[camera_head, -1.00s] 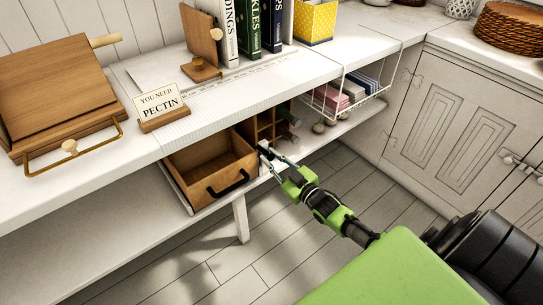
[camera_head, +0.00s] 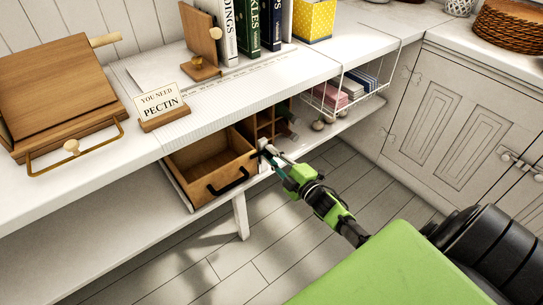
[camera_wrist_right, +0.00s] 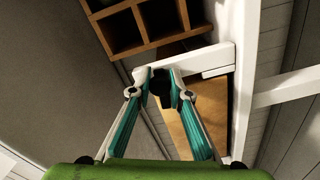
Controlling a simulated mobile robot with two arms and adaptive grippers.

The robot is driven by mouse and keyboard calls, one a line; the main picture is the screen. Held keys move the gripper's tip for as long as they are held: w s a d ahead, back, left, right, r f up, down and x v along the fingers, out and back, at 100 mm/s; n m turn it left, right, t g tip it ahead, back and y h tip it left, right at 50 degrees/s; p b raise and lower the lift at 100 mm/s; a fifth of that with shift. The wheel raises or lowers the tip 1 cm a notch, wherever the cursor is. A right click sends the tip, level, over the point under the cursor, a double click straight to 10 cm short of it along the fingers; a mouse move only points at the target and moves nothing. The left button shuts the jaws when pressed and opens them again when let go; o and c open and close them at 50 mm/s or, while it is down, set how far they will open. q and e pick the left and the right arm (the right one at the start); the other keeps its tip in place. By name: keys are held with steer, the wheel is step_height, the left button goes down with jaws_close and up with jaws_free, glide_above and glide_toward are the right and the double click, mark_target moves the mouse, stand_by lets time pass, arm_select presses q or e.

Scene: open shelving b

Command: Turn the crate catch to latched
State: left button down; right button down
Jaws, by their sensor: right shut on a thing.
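The wooden crate (camera_head: 205,168) sits under the counter on the lower shelf, with a black handle on its front. My right gripper (camera_head: 267,150) is at the right end of the crate's front. It is shut on a small dark piece, which looks like the crate catch (camera_wrist_right: 160,83), between the fingertips in the right wrist view (camera_wrist_right: 160,76). The fingers hide much of the catch, so I cannot tell its exact angle. My left gripper is not in view.
A wooden compartment rack (camera_head: 265,122) stands right of the crate, close to my gripper. The white counter edge (camera_head: 225,105) overhangs both. A white wire basket (camera_head: 345,98) hangs further right. The floor (camera_head: 290,225) in front is clear.

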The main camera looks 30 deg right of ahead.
steer(key=shift+n, duration=0.6)
steer(key=c, duration=1.9)
jaws_free()
steer(key=s, duration=0.8)
steer(key=s+d, duration=0.1)
steer(key=s, duration=0.3)
steer(key=shift+w+a, duration=0.1)
steer(key=shift+a, duration=0.05)
